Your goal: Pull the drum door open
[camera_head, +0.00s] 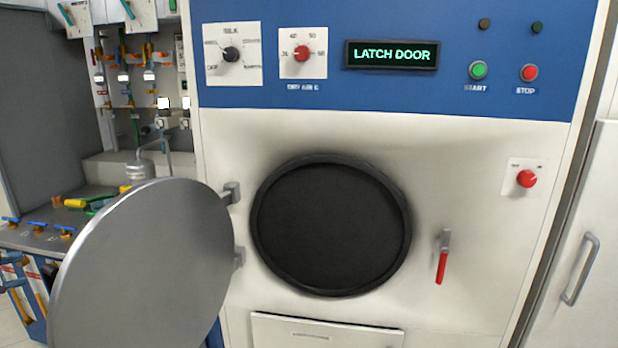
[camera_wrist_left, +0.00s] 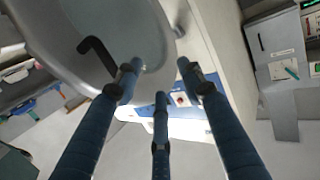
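The drum door (camera_head: 150,270), a round grey metal disc, stands swung out to the left of the machine on two hinges. The round drum opening (camera_head: 331,225) is uncovered and dark inside. In the left wrist view the door (camera_wrist_left: 130,25) fills the upper left, with a black bent handle (camera_wrist_left: 94,48) on its face. My left gripper (camera_wrist_left: 160,78) has its blue fingers spread apart, with nothing seen between them. The handle lies beside and beyond the left finger; contact cannot be told. In the head view the door largely hides whatever is behind it. My right gripper is not in view.
The machine's display (camera_head: 392,55) reads LATCH DOOR. A red-handled lever (camera_head: 442,260) sits right of the opening, and a red knob (camera_head: 526,179) above it. A counter with colored taps (camera_head: 40,235) stands behind the door at left. A white cabinet (camera_head: 585,240) stands at right.

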